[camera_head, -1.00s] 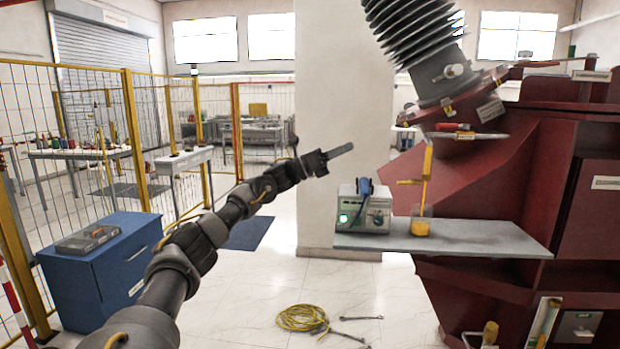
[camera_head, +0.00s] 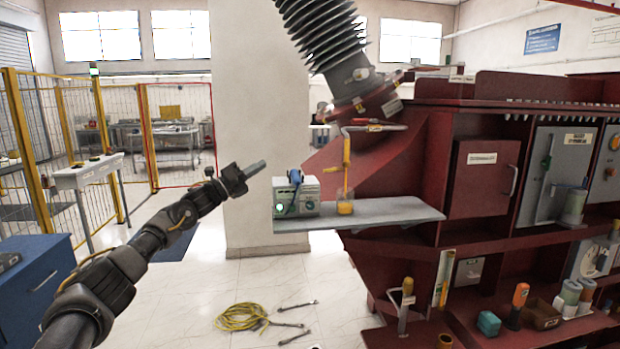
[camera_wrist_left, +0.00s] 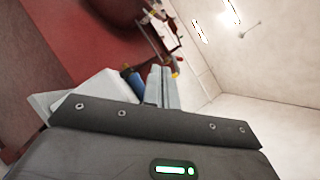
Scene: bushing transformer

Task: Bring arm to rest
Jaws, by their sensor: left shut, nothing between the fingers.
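My left gripper (camera_head: 255,169) is shut and empty, at the end of my left arm, which reaches in from the lower left. It is in the air in front of the white pillar. It is to the left of the grey shelf and apart from it. In the left wrist view its closed fingers (camera_wrist_left: 163,88) stand together with nothing between them. My right gripper is not in view.
A grey shelf (camera_head: 385,213) on the dark red transformer holds a grey device (camera_head: 308,197) and a jar with yellow content (camera_head: 345,206). A ribbed bushing (camera_head: 318,35) leans above. A yellow cable coil (camera_head: 241,317) lies on the floor. A blue cabinet (camera_head: 38,290) stands left.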

